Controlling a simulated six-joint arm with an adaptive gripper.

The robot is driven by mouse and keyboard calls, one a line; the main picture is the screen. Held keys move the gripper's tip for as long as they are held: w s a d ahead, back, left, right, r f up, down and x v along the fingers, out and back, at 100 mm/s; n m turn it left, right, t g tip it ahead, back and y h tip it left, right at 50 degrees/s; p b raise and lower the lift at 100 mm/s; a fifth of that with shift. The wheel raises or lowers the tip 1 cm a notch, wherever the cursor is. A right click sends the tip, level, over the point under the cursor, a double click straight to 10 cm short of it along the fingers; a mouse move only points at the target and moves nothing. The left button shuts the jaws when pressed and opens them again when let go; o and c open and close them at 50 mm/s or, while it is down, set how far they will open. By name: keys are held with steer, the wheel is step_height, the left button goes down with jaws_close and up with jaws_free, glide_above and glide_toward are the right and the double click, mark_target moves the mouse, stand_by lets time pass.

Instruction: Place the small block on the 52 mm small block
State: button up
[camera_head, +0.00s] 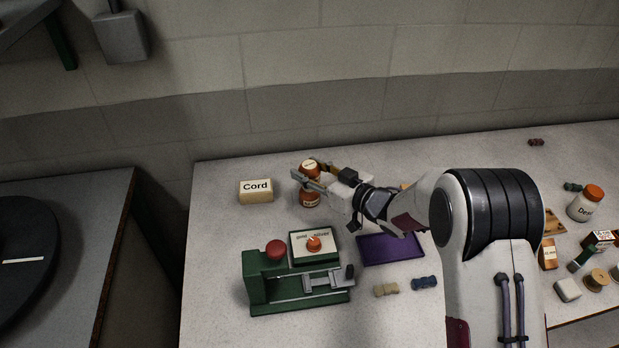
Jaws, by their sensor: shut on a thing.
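My gripper (308,182) is at the back of the table, left of my forearm, shut on an orange thing with a pale label (309,166). An orange part with a pale label (309,203) also shows just below the fingers. The fingers hide the join, so I cannot tell whether these are one piece or two, or whether they touch. An orange block with a white label (548,254) stands at the right; its print is too small to read surely. I cannot tell which thing is the 52 mm small block.
A block labelled Cord (256,191) stands left of my gripper. A green press with a red knob (276,250) stands in front, beside a purple tray (374,251). Tan (386,290) and blue (425,283) pieces lie nearby. A jar (586,204) and spools (594,280) crowd the right.

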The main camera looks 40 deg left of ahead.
steer(key=shift+f, duration=1.3)
steer(key=shift+f, duration=0.15)
steer(key=o, duration=1.1)
steer(key=shift+r, duration=0.2)
steer(key=shift+v, duration=6)
steer(key=shift+r, duration=0.1)
